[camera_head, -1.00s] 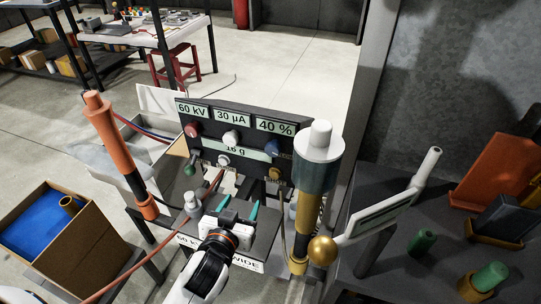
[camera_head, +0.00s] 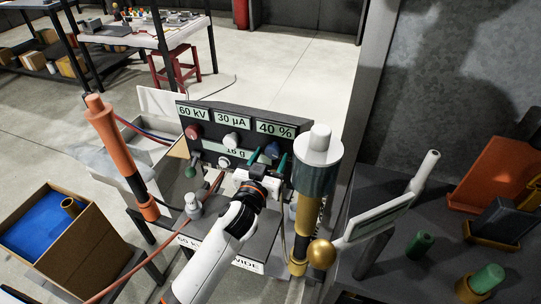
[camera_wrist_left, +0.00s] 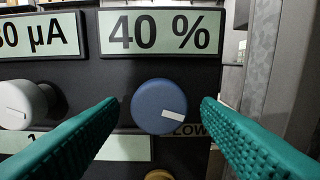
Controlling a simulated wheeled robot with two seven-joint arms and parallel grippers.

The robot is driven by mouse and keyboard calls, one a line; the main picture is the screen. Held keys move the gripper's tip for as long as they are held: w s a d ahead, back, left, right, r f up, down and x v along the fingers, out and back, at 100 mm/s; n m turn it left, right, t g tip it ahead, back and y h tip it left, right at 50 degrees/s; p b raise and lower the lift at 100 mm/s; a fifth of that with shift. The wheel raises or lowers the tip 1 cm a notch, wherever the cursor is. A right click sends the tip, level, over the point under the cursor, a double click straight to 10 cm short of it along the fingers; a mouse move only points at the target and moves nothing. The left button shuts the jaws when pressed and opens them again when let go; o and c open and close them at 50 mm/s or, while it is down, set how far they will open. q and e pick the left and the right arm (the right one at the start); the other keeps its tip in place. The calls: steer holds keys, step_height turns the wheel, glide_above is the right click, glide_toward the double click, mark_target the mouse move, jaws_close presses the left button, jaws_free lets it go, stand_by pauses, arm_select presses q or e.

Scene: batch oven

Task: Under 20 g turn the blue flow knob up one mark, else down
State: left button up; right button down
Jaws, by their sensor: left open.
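The blue flow knob (camera_head: 272,149) is on the dark control panel (camera_head: 215,112), below the 40 % display (camera_head: 276,129). In the left wrist view the knob (camera_wrist_left: 152,98) faces me, its white mark pointing right and slightly down. My left gripper (camera_head: 268,158) has its green fingers open around the knob; in the wrist view one fingertip is on each side, with gaps. The gram display (camera_head: 225,150) is partly covered by my gripper now; a second earlier it appears to read 16 g. My right gripper is not in view.
A red knob (camera_head: 192,132) and a white knob (camera_head: 231,139) sit left of the blue one. A white-topped post with a brass ball (camera_head: 322,253) stands close on the right, and an orange insulator (camera_head: 115,145) on the left.

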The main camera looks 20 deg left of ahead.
arm_select(q)
steer(key=shift+w, duration=0.5)
steer(key=c, duration=0.9)
steer(key=m+p, duration=0.1)
steer(key=m, duration=0.1)
steer(key=shift+r+m, duration=0.1)
steer(key=shift+m, duration=0.2)
steer(key=shift+c, duration=0.3)
steer(key=m+p, duration=0.1)
steer(key=m, duration=0.1)
steer(key=shift+m, duration=0.4)
steer(key=o, duration=1)
steer(key=shift+c, duration=0.2)
steer(key=shift+s, duration=0.1)
